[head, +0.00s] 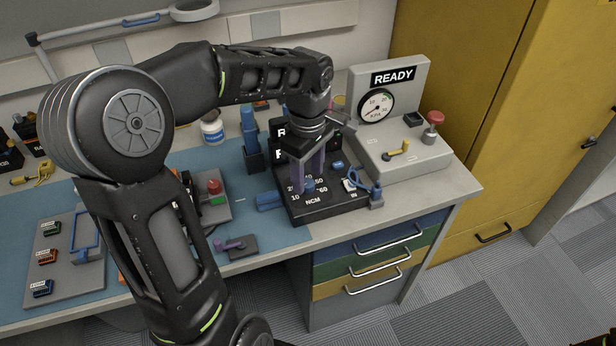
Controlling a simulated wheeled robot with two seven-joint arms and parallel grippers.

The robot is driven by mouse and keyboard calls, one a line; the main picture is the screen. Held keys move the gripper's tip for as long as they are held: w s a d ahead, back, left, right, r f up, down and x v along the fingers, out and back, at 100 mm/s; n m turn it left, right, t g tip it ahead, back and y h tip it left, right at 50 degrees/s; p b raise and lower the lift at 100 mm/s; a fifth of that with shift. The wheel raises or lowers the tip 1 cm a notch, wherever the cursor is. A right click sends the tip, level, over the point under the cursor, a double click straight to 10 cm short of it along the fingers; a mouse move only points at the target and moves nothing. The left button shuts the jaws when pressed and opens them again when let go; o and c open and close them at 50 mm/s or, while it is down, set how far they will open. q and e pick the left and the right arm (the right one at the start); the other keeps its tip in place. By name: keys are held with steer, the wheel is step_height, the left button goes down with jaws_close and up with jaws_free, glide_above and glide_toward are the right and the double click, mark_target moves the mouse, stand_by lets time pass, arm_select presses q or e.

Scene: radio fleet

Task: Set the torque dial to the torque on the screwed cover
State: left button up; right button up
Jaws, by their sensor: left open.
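The torque dial (310,185) is a small blue knob on a black box (325,210) marked NCM, with numbers such as 10, 25, 50 and 60 around it. My left gripper (308,179) points down over the knob with its fingers apart on either side of it. I cannot tell whether the fingers touch the knob, and its pointer is too small to read. A screwed cover with a torque figure cannot be made out.
A grey test stand (405,150) with a READY sign, gauge and red knob stands at the right. A grey fixture (218,208) and a tray of small coloured blocks (62,275) lie to the left. A white bottle (212,131) stands behind. Bare blue mat (270,235) shows in front.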

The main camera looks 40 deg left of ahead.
arm_select(q)
steer(key=shift+f, duration=0.85)
steer(key=shift+c, duration=0.5)
jaws_close()
